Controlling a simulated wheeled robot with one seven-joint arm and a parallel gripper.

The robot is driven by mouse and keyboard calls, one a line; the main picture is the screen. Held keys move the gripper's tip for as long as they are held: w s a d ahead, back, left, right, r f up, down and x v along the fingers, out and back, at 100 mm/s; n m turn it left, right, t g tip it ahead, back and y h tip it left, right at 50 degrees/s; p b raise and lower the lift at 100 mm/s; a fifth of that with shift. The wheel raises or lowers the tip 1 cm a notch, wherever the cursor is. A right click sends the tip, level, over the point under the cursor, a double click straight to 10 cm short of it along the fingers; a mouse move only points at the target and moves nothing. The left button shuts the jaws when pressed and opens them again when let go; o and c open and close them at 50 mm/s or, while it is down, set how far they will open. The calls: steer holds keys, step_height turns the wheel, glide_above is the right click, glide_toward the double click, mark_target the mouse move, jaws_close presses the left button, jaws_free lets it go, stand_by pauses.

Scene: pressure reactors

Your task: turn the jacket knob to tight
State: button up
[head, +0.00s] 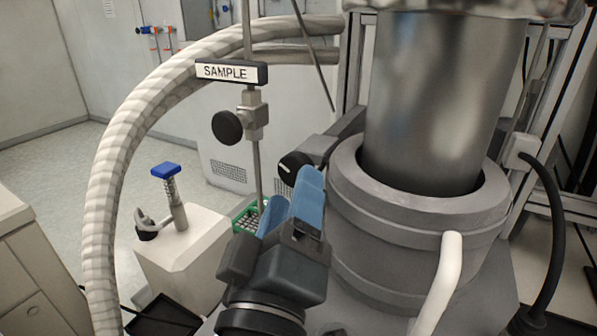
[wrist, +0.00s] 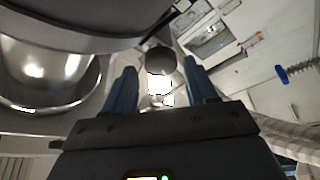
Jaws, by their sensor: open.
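The jacket knob (head: 295,163) is a black round knob with a white mark, on a dark stem at the left side of the grey heating jacket (head: 415,235). My gripper (head: 289,193) points away from the head camera with its blue fingers apart and nothing between them. In the head view the fingertips lie just below the knob, beside the jacket wall. In the wrist view a dark round knob (wrist: 160,61) shows ahead of and between the open fingers, apart from them; it appears to be the jacket knob. Its mark is not readable there.
A sample valve with a black knob (head: 228,127) hangs on a thin tube under the SAMPLE label (head: 232,72). A thick ribbed hose (head: 110,170) arches at the left. A white handle (head: 437,280) is at the jacket's front. A green rack (head: 248,215) lies behind my gripper.

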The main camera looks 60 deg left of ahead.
steer(key=shift+x, duration=1.45)
steer(key=shift+c, duration=0.2)
steer(key=c, duration=0.7)
steer(key=m+b, duration=0.1)
steer(key=b, duration=0.2)
steer(key=shift+f+t, duration=0.25)
steer(key=shift+t, duration=0.15)
steer(key=shift+c, duration=0.2)
steer(key=shift+r+m+b, duration=0.15)
steer(key=shift+m+b, duration=0.25)
steer(key=shift+b, duration=0.1)
steer(key=o, duration=0.8)
